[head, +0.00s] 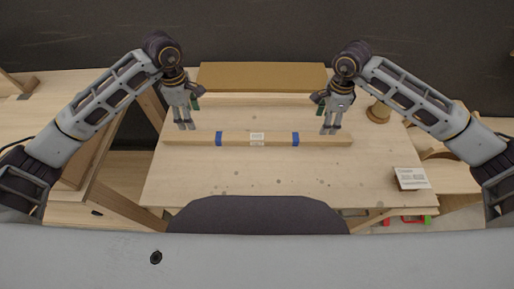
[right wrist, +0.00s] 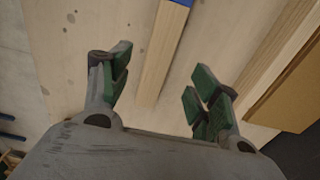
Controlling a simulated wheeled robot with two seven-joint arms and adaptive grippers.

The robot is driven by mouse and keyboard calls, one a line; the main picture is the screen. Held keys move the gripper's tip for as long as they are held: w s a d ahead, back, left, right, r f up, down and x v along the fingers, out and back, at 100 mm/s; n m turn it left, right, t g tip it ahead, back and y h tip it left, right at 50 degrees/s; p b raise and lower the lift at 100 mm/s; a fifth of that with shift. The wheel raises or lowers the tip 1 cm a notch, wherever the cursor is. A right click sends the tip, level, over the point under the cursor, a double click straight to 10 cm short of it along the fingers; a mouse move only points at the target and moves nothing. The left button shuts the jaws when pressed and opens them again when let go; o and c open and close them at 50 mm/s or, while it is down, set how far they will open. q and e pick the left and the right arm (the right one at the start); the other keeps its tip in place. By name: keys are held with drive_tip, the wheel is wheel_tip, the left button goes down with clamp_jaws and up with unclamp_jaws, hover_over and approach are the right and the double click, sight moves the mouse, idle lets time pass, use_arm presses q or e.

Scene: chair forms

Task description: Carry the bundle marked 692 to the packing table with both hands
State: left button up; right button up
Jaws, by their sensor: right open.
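A long pale wooden bundle (head: 190,138) lies across the table, with two blue bands and a white label (head: 257,138) at its middle; the number is too small to read. My left gripper (head: 186,127) hangs just above and behind the bundle's left end, its fingers apart and empty. My right gripper (head: 331,131) is at the right end, open and empty. In the right wrist view, the bundle (right wrist: 160,55) with one blue band shows beyond and between the spread fingers (right wrist: 160,95), not gripped.
The light wooden table (head: 230,178) has free room in front of the bundle. A brown board or box (head: 262,76) lies along its back edge. A printed card (head: 411,178) stands at the right front corner. A wooden spool-like piece (head: 378,112) is behind my right arm.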

drive_tip(key=shift+r, duration=1.3)
drive_tip(key=shift+s+f, duration=0.1)
drive_tip(key=shift+s, duration=0.05)
